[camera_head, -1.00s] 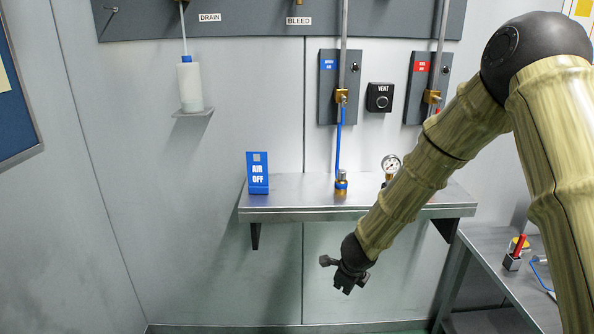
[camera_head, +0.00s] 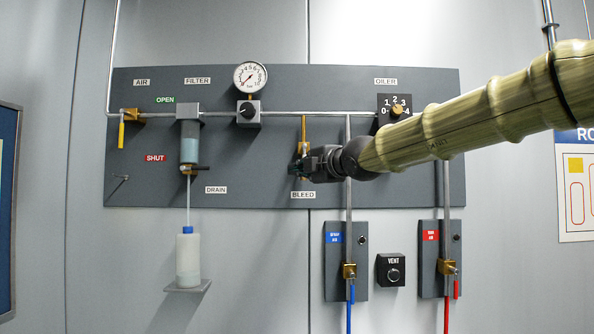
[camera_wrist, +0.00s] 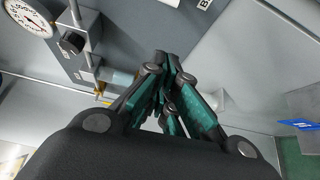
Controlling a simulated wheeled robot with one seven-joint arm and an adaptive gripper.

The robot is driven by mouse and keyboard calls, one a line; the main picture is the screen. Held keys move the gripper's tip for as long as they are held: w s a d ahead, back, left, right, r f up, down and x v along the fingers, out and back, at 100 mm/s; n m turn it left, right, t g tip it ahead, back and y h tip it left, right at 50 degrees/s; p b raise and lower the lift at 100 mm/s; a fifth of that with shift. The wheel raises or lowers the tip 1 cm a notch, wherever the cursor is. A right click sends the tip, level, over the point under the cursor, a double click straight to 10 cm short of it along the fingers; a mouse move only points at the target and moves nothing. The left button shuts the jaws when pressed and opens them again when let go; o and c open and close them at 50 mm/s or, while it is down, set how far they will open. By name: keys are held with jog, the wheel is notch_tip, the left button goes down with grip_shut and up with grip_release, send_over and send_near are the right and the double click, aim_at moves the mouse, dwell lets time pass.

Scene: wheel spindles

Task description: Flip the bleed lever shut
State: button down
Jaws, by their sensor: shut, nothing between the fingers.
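The bleed valve (camera_head: 304,147) hangs on a short brass pipe under the main line, above the BLEED label (camera_head: 303,195) on the grey panel. My gripper (camera_head: 299,168) is shut and empty, right in front of the valve's lower part. It hides most of the valve body, and I cannot tell how the lever stands or whether the fingers touch it. In the wrist view the closed fingers (camera_wrist: 168,78) fill the middle, and a brass piece (camera_wrist: 103,91) shows just left of them.
The gauge (camera_head: 250,79) and regulator knob (camera_head: 248,112) are up and left. The filter (camera_head: 189,140) and yellow air lever (camera_head: 121,134) are further left. The oiler dial (camera_head: 396,108) is close above my arm. Vertical pipes (camera_head: 348,205) run just right of the gripper.

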jog(key=shift+s+d+r+m, duration=0.1)
jog(key=shift+r+m, duration=0.05)
jog(key=shift+r, duration=0.4)
jog(key=shift+s+d+r+m, duration=0.1)
jog(key=shift+r+m, duration=0.05)
jog(key=shift+r, duration=0.4)
jog(key=w+a+p, duration=0.1)
jog(key=w+p, duration=0.6)
jog(key=w, duration=0.2)
jog(key=shift+w+a+p, duration=0.15)
jog(key=shift+w+p, duration=0.1)
jog(key=shift+p, duration=0.05)
jog(key=shift+f, duration=0.15)
